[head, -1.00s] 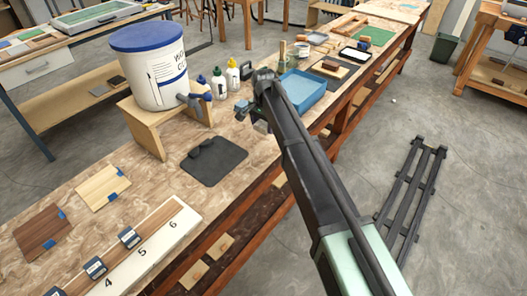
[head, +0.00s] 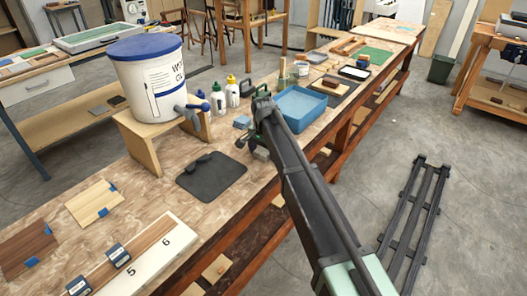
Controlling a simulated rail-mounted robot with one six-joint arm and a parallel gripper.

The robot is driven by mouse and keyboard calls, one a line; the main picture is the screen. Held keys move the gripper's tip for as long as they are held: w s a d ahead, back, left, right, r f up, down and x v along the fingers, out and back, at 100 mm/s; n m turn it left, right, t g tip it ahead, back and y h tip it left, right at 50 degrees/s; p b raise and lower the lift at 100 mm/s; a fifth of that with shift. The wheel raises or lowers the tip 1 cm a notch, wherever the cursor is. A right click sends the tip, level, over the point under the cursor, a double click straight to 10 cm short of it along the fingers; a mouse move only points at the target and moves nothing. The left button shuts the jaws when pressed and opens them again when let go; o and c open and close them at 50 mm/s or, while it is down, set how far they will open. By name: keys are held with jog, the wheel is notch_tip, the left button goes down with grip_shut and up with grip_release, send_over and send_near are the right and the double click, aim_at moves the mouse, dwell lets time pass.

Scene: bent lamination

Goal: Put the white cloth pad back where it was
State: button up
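My arm reaches across the bench in the head view, and my gripper (head: 258,143) is at its far end, over the bench between the dark mat and the blue tray. The fingers are small and partly hidden by my own wrist, so I cannot tell whether they are open or shut. A small pale patch shows at the gripper's lower end; I cannot tell whether it is the white cloth pad or part of the gripper. I cannot make out the white cloth pad for certain anywhere else.
A blue tray (head: 300,106) stands just beyond my gripper. A dark mat (head: 213,180) lies nearer. A white glue bucket (head: 145,80) sits on a wooden stand (head: 141,147), with small bottles (head: 232,91) beside it. A numbered board (head: 160,252) lies at the front.

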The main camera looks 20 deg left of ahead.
aim_at(263, 150)
jog(key=shift+r, duration=0.1)
notch_tip(263, 150, up, 12)
jog(key=p, duration=1.2)
jog(key=s+d+n, duration=0.1)
jog(key=s+d, duration=0.7)
jog(key=d, duration=0.6)
jog(key=s+d+n, duration=0.1)
jog(key=s+d, duration=0.7)
jog(key=d, duration=0.6)
jog(key=s+d+n, duration=0.1)
jog(key=s+d, duration=0.7)
jog(key=d, duration=0.7)
jog(key=shift+s+n, duration=0.2)
jog(key=shift+n, duration=0.2)
